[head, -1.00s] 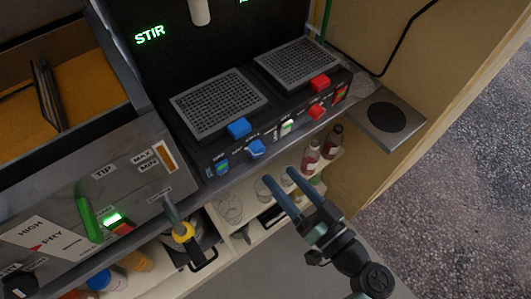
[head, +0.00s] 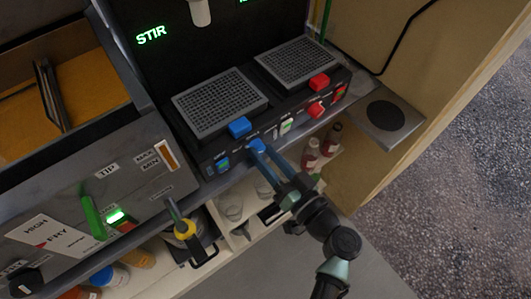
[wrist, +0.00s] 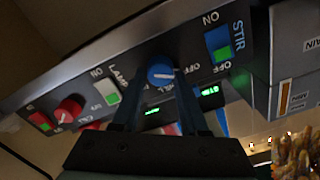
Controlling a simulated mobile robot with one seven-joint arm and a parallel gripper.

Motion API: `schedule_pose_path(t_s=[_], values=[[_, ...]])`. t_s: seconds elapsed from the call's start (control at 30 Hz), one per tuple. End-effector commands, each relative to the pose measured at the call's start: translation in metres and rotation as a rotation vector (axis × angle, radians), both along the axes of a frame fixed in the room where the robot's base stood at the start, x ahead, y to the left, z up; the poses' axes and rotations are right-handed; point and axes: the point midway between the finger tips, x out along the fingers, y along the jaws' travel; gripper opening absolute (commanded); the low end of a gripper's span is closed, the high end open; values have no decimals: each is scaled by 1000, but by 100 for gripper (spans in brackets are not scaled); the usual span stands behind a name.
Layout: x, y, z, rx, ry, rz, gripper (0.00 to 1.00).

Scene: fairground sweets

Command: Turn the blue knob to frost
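The blue knob (wrist: 161,74) is on the black front panel, with a pale pointer mark on its face. In the head view the blue knob (head: 257,145) sits below the left grate, partly covered by my fingertips. My gripper (wrist: 159,84) has its two blue fingers on either side of the knob, with narrow gaps seeming to show, so it looks open around it. In the head view my gripper (head: 263,152) reaches up to the panel from the lower right. The lettering around the knob is partly hidden, and I cannot read "frost".
A blue and green STIR switch (wrist: 218,44), a white switch (wrist: 106,92) and a red knob (wrist: 69,108) flank the blue knob. A blue block (head: 239,126) lies above it. Shelves with bottles (head: 310,150) and glasses (head: 231,207) lie below.

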Motion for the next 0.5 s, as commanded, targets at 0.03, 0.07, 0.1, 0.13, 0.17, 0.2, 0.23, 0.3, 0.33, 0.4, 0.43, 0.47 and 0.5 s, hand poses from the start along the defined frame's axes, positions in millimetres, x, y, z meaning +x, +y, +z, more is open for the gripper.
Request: schedule_pose_path(t_s=[0.03,0.07,0.1,0.13,0.17,0.2,0.23,0.3,0.33,0.4,0.43,0.47,0.5], values=[[0,0,0,0,0,0,23],[0,0,0,0,0,0,18],[0,0,0,0,0,0,11],[0,0,0,0,0,0,5],[0,0,0,0,0,0,0],[0,0,0,0,0,0,0],[0,0,0,0,0,0,0],[0,0,0,1,1,0,0],[0,0,0,2,1,0,0],[0,0,0,6,5,0,0],[0,0,0,11,8,0,0],[0,0,0,15,11,0,0],[0,0,0,24,18,0,0]])
